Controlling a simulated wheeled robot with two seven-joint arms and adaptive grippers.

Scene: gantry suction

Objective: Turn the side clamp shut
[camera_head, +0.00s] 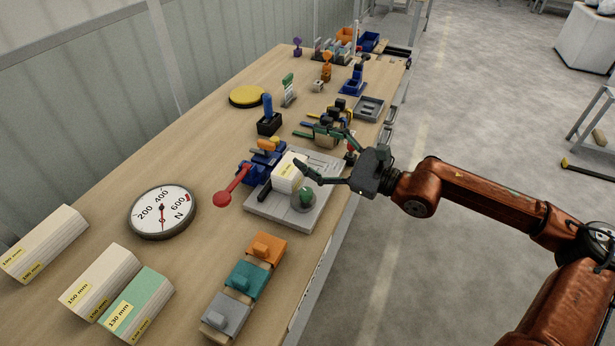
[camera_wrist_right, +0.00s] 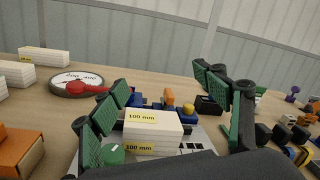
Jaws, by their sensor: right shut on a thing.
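The side clamp (camera_head: 263,165) has a blue body and a long arm ending in a red ball (camera_head: 222,198). The arm points toward the front left; it also shows in the wrist view (camera_wrist_right: 88,88). The clamp sits at the left of a grey slotted plate (camera_head: 275,213). My left gripper is out of view.
A force dial (camera_head: 162,212) and labelled blocks (camera_head: 102,282) lie to the left. Coloured blocks (camera_head: 248,278) line the front edge.

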